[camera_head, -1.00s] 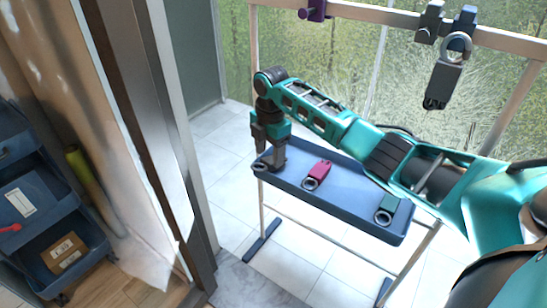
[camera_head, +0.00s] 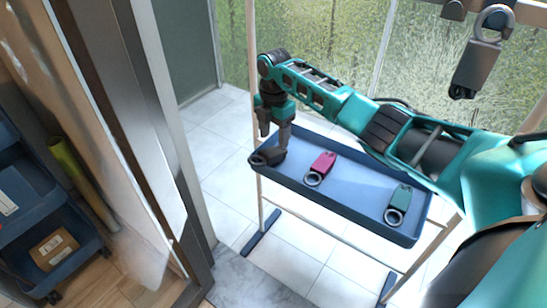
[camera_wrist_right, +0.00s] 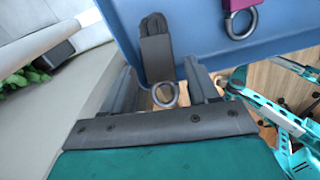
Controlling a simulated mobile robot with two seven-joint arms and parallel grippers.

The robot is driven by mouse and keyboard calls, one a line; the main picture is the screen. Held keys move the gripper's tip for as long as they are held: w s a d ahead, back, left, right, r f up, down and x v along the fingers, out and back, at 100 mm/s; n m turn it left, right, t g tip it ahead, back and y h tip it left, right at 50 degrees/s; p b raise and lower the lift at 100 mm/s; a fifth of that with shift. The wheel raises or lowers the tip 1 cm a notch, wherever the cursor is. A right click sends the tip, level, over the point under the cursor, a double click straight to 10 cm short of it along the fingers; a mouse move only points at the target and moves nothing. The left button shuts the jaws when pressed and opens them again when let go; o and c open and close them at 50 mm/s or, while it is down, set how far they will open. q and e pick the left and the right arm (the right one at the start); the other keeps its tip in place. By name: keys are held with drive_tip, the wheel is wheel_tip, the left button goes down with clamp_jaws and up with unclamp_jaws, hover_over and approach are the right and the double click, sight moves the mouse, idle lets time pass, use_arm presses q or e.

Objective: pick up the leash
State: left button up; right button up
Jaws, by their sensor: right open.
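A dark grey folded leash (camera_head: 267,157) with a metal ring lies at the left end of the blue tray (camera_head: 330,204). My right gripper (camera_head: 275,143) is open, pointing down just over it, and partly hides it. In the right wrist view the folded strap (camera_wrist_right: 156,58) and its ring (camera_wrist_right: 165,95) lie between the two spread fingers of the right gripper (camera_wrist_right: 163,84). I cannot tell whether the fingers touch it. My left gripper is not in view.
A pink strap (camera_head: 323,163) and a teal strap (camera_head: 400,197), each with a ring, lie farther right in the tray. A dark grey strap (camera_head: 474,70) hangs by a ring from the rail above. A blue bin cart (camera_head: 62,240) stands at the left behind the door frame.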

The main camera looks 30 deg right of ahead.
sight(273, 150)
wheel_tip(273, 150, down, 5)
drive_tip(key=shift+w+r+b, duration=0.1)
drive_tip(key=shift+w+b, duration=0.05)
drive_tip(key=shift+b, duration=1)
drive_tip(key=shift+f, duration=0.35)
drive_tip(key=shift+c, duration=0.2)
drive_tip(key=shift+r, duration=0.1)
drive_tip(key=c, duration=0.9)
wheel_tip(273, 150, up, 10)
drive_tip(key=p, duration=0.3)
